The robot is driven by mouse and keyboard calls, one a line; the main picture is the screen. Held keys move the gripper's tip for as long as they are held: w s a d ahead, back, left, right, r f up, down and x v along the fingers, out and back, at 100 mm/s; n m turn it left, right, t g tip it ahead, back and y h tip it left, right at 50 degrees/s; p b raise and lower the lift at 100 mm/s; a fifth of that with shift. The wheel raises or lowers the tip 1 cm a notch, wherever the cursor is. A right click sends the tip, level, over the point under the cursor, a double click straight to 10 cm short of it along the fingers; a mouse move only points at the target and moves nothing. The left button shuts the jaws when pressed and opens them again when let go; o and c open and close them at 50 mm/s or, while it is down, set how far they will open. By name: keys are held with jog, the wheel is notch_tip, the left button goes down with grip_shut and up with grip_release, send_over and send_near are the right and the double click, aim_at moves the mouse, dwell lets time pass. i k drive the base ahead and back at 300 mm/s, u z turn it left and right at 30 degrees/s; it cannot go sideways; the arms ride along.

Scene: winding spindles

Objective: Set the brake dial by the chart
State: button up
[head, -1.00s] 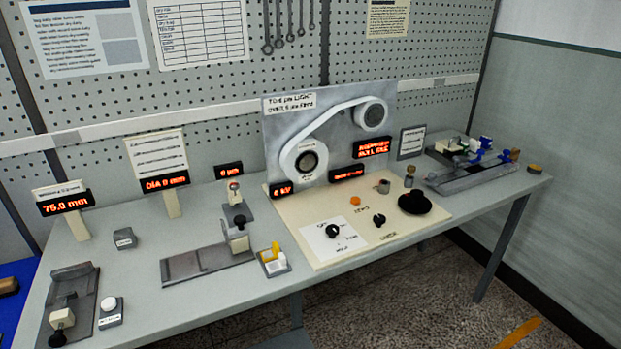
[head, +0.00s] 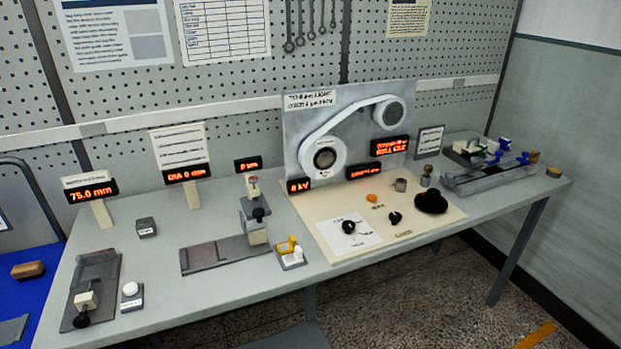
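A winding rig stands at the right half of the grey bench in the head view. Its upright panel (head: 357,100) carries a white film path over two rollers. On the cream base board (head: 325,245) is a white card with a black knob (head: 348,227). A second black knob (head: 394,218) sits to its right, near small lettering too blurred to read. I cannot tell which knob is the brake dial. A chart with rows (head: 223,31) hangs on the pegboard; its text is too small to read. My gripper is not in view.
The bench (head: 170,310) also holds a red display reading 75.0 mm (head: 93,193), sliding fixtures (head: 95,290), a black round knob (head: 431,201) and a grey tray (head: 485,179). A blue surface (head: 30,298) lies at left. The bench's front strip is mostly clear.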

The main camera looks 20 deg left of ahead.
aim_at(348, 226)
jog(key=u, duration=0.75)
jog(key=k, duration=0.6)
jog(key=u, duration=0.05)
jog(key=i, duration=0.6)
jog(key=u, duration=0.1)
